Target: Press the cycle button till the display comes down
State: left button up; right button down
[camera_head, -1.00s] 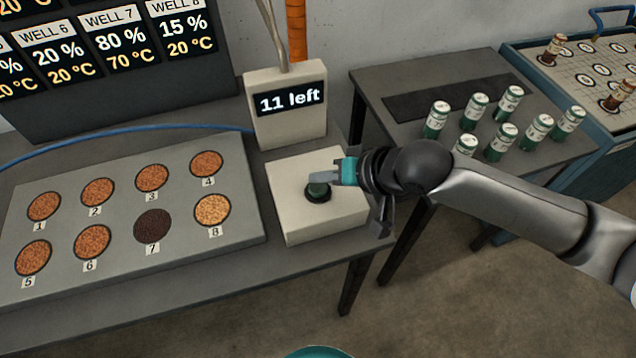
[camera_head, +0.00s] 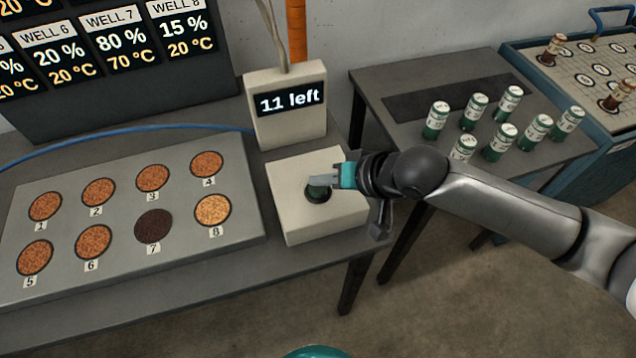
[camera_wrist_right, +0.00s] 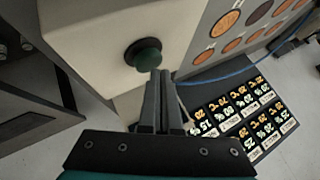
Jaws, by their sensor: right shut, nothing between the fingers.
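The cycle button (camera_head: 318,194) is a dark green knob in a black ring on a cream box (camera_head: 289,228). My right gripper (camera_head: 318,183) is shut and empty, its fingertips over the button in the head view. In the right wrist view the button (camera_wrist_right: 146,55) stands just beyond the tips of the closed fingers (camera_wrist_right: 160,75); whether they touch it I cannot tell. The display (camera_head: 290,100) on the cream post behind the box reads "11 left". My left gripper is not in view.
A grey plate (camera_head: 130,265) with numbered wells lies left of the box, well 7 dark. A black well board (camera_head: 110,95) stands behind it. A blue cable (camera_head: 130,128) runs behind the plate.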

aim_at(322, 191)
jog(key=shift+f, duration=0.65)
dwell(0.4)
jog(key=shift+r, duration=0.1)
jog(key=shift+r+p, duration=0.95)
jog(key=shift+p, duration=0.3)
notch_tip(322, 191, up, 5)
jog(key=p, duration=0.6)
jog(key=shift+r, duration=0.1)
dwell(0.5)
